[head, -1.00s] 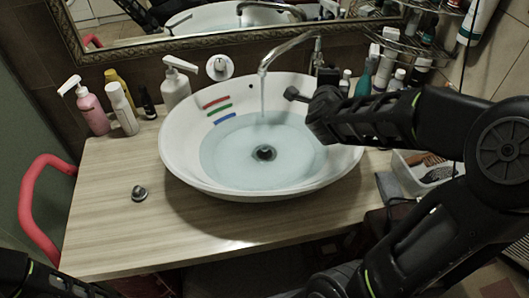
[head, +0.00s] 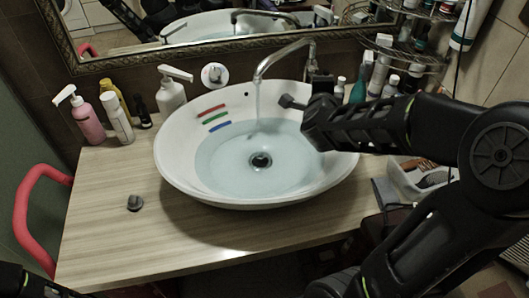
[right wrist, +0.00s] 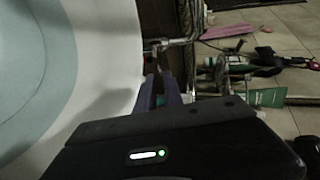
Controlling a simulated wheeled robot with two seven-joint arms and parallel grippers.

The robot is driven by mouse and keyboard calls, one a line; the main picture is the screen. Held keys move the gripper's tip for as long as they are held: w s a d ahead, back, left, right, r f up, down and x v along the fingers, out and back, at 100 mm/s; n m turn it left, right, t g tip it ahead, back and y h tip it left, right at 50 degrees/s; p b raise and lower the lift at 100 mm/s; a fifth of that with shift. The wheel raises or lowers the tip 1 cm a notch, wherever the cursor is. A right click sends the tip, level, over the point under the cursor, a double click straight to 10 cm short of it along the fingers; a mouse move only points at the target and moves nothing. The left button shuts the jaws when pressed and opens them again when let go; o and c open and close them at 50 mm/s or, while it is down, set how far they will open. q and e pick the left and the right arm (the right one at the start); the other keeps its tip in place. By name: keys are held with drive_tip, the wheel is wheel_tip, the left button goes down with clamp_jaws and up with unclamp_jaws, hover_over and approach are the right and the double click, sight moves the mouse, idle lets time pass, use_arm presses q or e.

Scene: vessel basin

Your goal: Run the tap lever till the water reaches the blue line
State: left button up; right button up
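The white basin (head: 175,165) holds water (head: 225,165). A stream (head: 257,100) falls into it from the chrome tap (head: 285,55). Red (head: 210,109), green (head: 215,118) and blue (head: 220,127) lines mark the inner left wall. The water's edge lies at or just under the blue line; red and green are above it. My right gripper (head: 316,95) is at the tap's base, largely hidden by my arm. In the right wrist view, its fingers (right wrist: 160,92) are close to a metal tap part (right wrist: 170,43); contact is unclear. The lever is not clearly visible. My left gripper is out of view.
Pump bottles (head: 88,120) stand left of the basin. A wire rack with bottles (head: 400,50) and a white tray (head: 405,185) are at the right. The counter's front left is clear.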

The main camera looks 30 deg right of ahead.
drive_tip(key=shift+f+b, duration=0.2)
drive_tip(key=shift+b, duration=0.15)
drive_tip(key=shift+c, duration=0.8)
drive_tip(key=shift+n+t, duration=0.3)
drive_tip(key=shift+t, duration=0.6)
drive_tip(key=r+b, duration=0.1)
drive_tip(key=w+d+r+b, duration=0.1)
drive_tip(key=r, duration=0.1)
drive_tip(key=r+b, duration=0.1)
drive_tip(key=shift+w+d+r, duration=0.15)
drive_tip(key=shift+d+r, duration=0.05)
drive_tip(key=shift+r, duration=0.1)
clamp_jaws()
drive_tip(key=w+a+r+n+t+y+b, duration=0.3)
drive_tip(key=r+n+y+b, duration=0.1)
drive_tip(key=r+n, duration=0.65)
drive_tip(key=s+d+f+n+g+y, duration=0.1)
drive_tip(key=s+d+f+n+g, duration=0.2)
drive_tip(key=s+n, duration=0.4)
drive_tip(key=shift+f+n+g, duration=0.85)
drive_tip(key=shift+n+g, duration=0.25)
drive_tip(key=shift+n, duration=0.15)
drive_tip(key=shift+w+f, duration=0.1)
drive_tip(key=shift+w, duration=0.1)
